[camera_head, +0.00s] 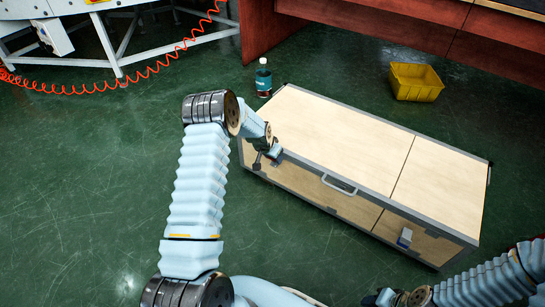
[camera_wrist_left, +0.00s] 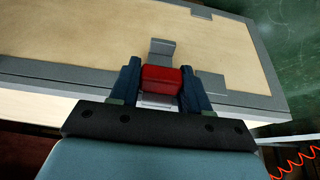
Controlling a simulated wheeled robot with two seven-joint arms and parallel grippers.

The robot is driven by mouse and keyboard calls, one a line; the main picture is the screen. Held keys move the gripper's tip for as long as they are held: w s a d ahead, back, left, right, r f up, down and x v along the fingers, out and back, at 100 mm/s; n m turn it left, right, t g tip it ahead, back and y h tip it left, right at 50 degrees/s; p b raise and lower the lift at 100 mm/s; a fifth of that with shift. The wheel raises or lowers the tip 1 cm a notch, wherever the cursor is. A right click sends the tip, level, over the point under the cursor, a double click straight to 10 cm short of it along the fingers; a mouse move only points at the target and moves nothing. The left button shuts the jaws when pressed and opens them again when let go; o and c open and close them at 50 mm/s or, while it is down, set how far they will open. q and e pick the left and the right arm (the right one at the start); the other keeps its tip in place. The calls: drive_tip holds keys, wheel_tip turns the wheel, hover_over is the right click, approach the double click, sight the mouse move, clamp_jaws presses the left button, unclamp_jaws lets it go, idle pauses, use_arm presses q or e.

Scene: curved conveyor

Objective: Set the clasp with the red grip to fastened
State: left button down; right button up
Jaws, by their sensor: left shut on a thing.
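A wooden case with grey metal edges (camera_head: 400,128) lies on the floor. In the left wrist view, the clasp's red grip (camera_wrist_left: 161,80) sits between the two dark blue fingers of my left gripper (camera_wrist_left: 160,92), which is shut on it. A bent grey metal plate (camera_wrist_left: 161,48) shows just beyond the grip. In the head view, my left gripper (camera_head: 268,160) is at the left end of the case's front side and hides the red grip. My right gripper (camera_head: 385,298) is low at the bottom edge, apart from the case; its fingers are not clear.
A second clasp with a bluish grip (camera_head: 405,238) is at the front's right part. A carry handle (camera_head: 339,184) sits between the clasps. A bottle (camera_head: 263,78) and yellow bin (camera_head: 415,82) stand behind the case.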

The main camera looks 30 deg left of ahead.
idle(0.4)
use_arm(q)
drive_tip(key=c, duration=0.6)
unclamp_jaws()
drive_tip(key=shift+f, duration=0.1)
drive_tip(key=p+v, duration=0.1)
drive_tip(key=v, duration=1.2)
drive_tip(key=shift+r, duration=0.5)
drive_tip(key=shift+w, duration=0.15)
